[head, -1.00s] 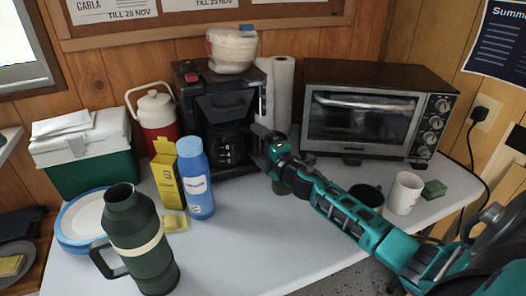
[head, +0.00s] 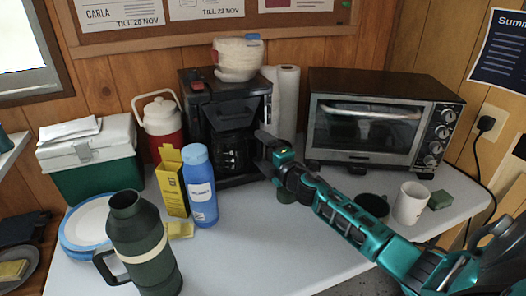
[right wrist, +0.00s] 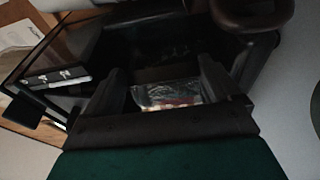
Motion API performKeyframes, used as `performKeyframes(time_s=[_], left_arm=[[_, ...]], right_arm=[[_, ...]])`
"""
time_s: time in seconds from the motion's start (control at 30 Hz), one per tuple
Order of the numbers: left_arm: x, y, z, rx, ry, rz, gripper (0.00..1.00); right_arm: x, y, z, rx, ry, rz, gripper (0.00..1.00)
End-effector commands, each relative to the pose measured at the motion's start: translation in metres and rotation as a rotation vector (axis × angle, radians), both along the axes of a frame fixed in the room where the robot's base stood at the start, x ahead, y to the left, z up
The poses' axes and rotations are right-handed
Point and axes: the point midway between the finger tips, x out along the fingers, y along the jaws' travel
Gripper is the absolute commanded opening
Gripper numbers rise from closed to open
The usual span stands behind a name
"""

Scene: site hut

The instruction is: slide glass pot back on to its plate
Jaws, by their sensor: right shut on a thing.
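The coffee maker (head: 228,92) stands at the back of the white table. Its dark glass pot (head: 231,154) is in the lower bay, with white markings on its side. The plate under the pot is dark and hard to make out, so I cannot tell how far the pot sits on it. My right gripper (head: 262,148) is at the right of the pot, shut on it, with the grasped part hidden. In the right wrist view, the fingers (right wrist: 165,92) are around a dark part with a shiny patch between them. My left gripper is not in view.
A blue bottle (head: 200,186), yellow box (head: 171,182) and green flask (head: 143,245) stand left of the machine. A paper roll (head: 286,100) and toaster oven (head: 375,120) are right. A white mug (head: 410,203) stands below the oven.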

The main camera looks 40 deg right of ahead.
Motion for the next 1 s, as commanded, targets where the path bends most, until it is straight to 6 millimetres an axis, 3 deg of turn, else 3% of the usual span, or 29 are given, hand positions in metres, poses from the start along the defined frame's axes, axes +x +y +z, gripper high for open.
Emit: performKeyframes(time_s=[0.33,0.37,0.43,0.73,1.0], left_arm=[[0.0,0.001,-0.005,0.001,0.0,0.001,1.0],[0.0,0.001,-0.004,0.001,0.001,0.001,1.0],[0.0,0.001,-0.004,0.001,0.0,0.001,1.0],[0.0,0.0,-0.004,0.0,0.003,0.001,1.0],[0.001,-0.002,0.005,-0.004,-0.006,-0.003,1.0]], right_arm=[[0.0,0.0,-0.003,0.001,-0.003,0.0,0.35],[0.001,0.0,-0.003,0.001,-0.003,0.0,0.93],[0.0,0.0,-0.002,0.001,-0.003,0.0,0.99],[0.0,0.0,-0.005,-0.001,0.001,0.0,1.0],[-0.034,0.001,-0.005,-0.002,0.003,0.001,1.0]])
